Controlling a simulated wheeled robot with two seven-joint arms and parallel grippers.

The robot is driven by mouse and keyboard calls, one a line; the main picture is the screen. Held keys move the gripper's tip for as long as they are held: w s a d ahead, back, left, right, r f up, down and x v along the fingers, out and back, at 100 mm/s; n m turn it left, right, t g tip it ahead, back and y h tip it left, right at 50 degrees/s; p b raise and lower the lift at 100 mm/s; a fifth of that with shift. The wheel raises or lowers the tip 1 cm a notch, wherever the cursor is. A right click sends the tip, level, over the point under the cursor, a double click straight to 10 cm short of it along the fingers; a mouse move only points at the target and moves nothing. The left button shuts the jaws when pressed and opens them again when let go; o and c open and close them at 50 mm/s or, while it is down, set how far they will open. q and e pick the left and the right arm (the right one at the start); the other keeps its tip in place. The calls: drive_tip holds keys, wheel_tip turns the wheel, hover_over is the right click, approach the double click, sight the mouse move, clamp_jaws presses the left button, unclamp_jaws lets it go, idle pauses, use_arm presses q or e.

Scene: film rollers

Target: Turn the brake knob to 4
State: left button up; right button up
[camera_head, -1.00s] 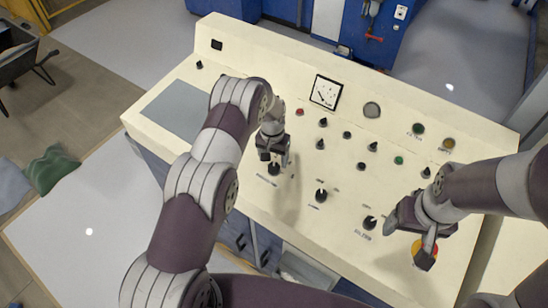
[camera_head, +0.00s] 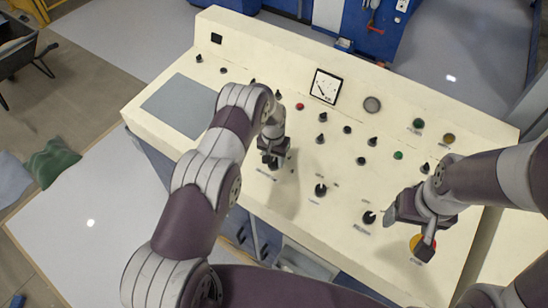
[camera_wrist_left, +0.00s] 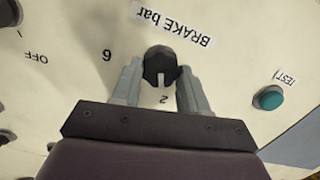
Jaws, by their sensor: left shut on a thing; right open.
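The brake knob (camera_wrist_left: 160,66) is black, with the label "BRAKE bar" beside it, upside down in the left wrist view. Its white pointer mark faces the "2" printed at the bottom of the dial. Another digit, upside down and hard to tell as 6 or 9, is to its left. My left gripper (camera_wrist_left: 160,90) is shut on the knob, one finger on each side. In the head view my left gripper (camera_head: 274,160) is down at the panel and mostly hides the knob. My right gripper (camera_head: 408,228) is open and empty above the panel's right part.
The cream control panel (camera_head: 235,155) carries several other knobs and buttons. Black knobs (camera_head: 321,190) and (camera_head: 369,217) stand to the right in the front row. A red and yellow button (camera_head: 416,242) is under my right gripper. A green button (camera_wrist_left: 268,98) is right of the brake knob.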

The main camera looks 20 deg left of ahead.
use_arm(q)
drive_tip(key=m+b, duration=0.3)
drive_tip(key=b, duration=0.1)
drive_tip(key=shift+d+f+m+b, duration=0.15)
drive_tip(key=shift+f+m+b, duration=0.05)
drive_tip(key=shift+m+b, duration=0.2)
drive_tip(key=m+b, duration=0.2)
drive_tip(key=m, duration=0.1)
drive_tip(key=shift+r+y, duration=0.1)
drive_tip(key=shift+y, duration=0.2)
drive_tip(key=shift+r+m+t+b, duration=0.15)
drive_tip(key=shift+m+t+b, duration=0.15)
drive_tip(key=shift+m+b, duration=0.85)
drive_tip(key=shift+m, duration=0.45)
drive_tip(key=o, duration=1.1)
drive_tip(key=shift+s, duration=0.15)
drive_tip(key=shift+c, duration=0.2)
